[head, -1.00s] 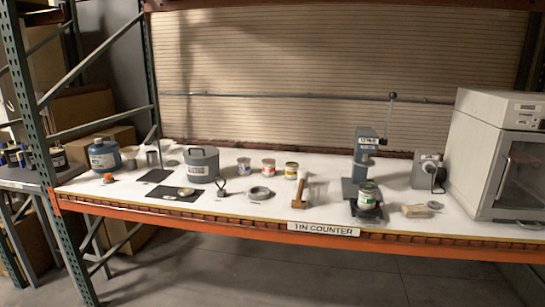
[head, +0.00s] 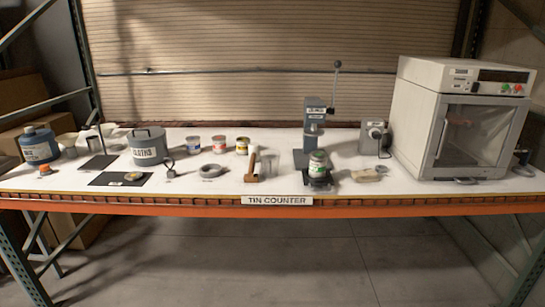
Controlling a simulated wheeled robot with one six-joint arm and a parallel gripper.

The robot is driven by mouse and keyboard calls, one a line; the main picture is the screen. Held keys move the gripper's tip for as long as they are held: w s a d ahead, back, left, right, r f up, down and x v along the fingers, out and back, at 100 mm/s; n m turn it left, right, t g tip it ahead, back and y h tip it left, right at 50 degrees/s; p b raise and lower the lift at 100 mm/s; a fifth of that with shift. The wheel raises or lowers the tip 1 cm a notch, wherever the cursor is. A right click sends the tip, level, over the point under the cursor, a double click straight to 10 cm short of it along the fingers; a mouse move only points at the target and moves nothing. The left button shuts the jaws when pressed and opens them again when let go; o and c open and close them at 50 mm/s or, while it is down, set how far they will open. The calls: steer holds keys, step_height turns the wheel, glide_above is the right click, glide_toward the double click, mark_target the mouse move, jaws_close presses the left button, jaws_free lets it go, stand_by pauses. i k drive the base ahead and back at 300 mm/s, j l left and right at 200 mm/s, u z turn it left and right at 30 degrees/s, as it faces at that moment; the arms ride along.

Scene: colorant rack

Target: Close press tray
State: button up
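The press (head: 313,122) is a grey-blue stand with a tall lever ending in a dark ball, on the white counter right of the middle. Its dark tray (head: 319,183) sticks out at the front toward the counter edge. A tin (head: 318,163) with a green and white label stands upright on the tray, in front of the press column rather than under its head. My gripper is not in the head view.
A crank device (head: 375,139) and a large oven-like cabinet (head: 460,118) stand to the right.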

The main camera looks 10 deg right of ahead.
mark_target(328, 181)
steer(key=i+j, duration=0.25)
steer(key=i, duration=0.2)
steer(key=i+j+u, duration=0.15)
steer(key=i+j, duration=0.15)
steer(key=i, duration=0.2)
